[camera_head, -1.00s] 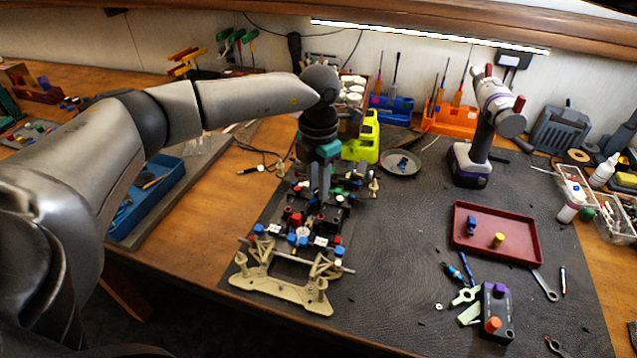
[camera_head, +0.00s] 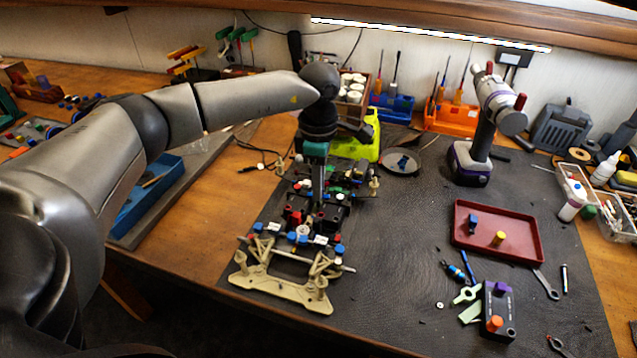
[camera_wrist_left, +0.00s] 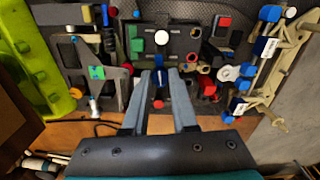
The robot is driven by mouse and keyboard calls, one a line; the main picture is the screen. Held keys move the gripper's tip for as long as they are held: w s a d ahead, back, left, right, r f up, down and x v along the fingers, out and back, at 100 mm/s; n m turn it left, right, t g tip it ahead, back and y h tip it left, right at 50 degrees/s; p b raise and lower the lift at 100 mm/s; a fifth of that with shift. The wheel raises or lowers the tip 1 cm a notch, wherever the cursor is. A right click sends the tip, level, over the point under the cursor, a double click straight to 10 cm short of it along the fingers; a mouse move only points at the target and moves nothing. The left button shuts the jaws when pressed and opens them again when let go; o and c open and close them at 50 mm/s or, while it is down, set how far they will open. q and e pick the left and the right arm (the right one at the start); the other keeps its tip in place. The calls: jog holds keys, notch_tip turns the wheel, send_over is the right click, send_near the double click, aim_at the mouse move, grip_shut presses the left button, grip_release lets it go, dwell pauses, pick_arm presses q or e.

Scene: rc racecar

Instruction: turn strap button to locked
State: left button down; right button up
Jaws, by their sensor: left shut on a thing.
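The partly built RC car chassis (camera_head: 335,216) lies on the black mat, with small red, blue, green and white parts on it. My left gripper (camera_head: 318,203) points down into the middle of the chassis from above. In the left wrist view, its two grey fingers (camera_wrist_left: 165,76) are closed around a small dark part with a red end (camera_wrist_left: 158,103), apparently the strap button. The fingers hide much of this part, and I cannot read whether it sits at locked. My right gripper is not in view.
Beige suspension parts (camera_head: 280,284) form the chassis's near end. A yellow-green part (camera_head: 352,147) stands close behind it.

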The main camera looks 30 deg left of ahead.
pick_arm(q)
jog(key=shift+m, duration=0.6)
jog(key=shift+r, duration=0.1)
jog(key=c, duration=0.7)
grip_release()
notch_tip(320, 180, up, 15)
jog(key=p, duration=0.1)
dwell(0.4)
